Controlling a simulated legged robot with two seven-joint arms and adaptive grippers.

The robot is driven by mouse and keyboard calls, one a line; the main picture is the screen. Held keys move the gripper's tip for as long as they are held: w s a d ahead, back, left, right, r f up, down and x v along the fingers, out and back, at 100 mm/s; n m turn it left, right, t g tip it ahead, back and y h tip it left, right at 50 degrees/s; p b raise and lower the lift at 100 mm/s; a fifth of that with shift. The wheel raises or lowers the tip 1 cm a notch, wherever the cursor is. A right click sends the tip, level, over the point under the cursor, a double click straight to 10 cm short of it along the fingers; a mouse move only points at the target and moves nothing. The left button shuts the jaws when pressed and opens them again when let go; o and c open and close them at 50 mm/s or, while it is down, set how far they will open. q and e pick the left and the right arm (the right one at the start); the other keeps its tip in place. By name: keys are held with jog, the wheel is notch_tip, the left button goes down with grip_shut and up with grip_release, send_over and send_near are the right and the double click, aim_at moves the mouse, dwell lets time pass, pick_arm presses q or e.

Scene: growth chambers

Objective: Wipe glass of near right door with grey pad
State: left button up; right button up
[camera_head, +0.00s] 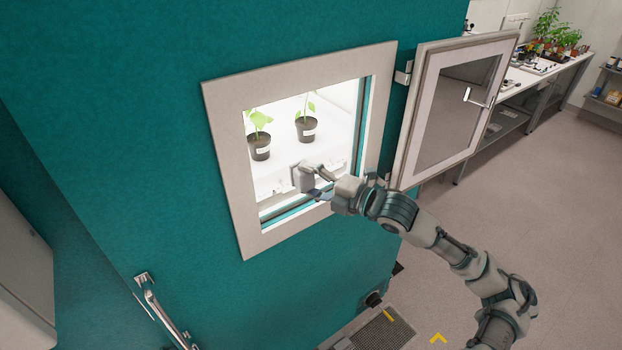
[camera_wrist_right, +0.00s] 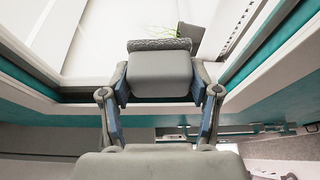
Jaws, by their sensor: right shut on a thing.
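The grey pad (camera_head: 302,179) is in my right gripper (camera_head: 322,184), at the lower part of the pale-framed window (camera_head: 231,167) in the teal wall. In the wrist view the pad (camera_wrist_right: 160,70) is a smooth grey block with a dark, rough far face, held between the two fingers. I cannot tell whether the pad touches a pane. A pale-framed door (camera_head: 407,150) stands swung out to the right of the window, with a dark glass panel (camera_head: 457,112) and a handle. My right gripper and forearm are in front of the window's lower right edge. My left gripper is not in view.
Two potted plants (camera_head: 260,147) stand inside the lit chamber. A metal bar handle (camera_head: 162,312) is at lower left. A bench (camera_head: 548,85) with plants is at the back right. The floor (camera_head: 500,225) between is mostly clear, with a dark grate (camera_head: 384,333) near the wall.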

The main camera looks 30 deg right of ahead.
jog(key=shift+w+p, duration=0.4)
jog(key=shift+p, duration=0.2)
jog(key=d+b, duration=0.3)
jog(key=d, duration=0.1)
jog(key=shift+a+r+p, duration=0.1)
jog(key=shift+a+p, duration=1.85)
jog(key=shift+p, duration=0.55)
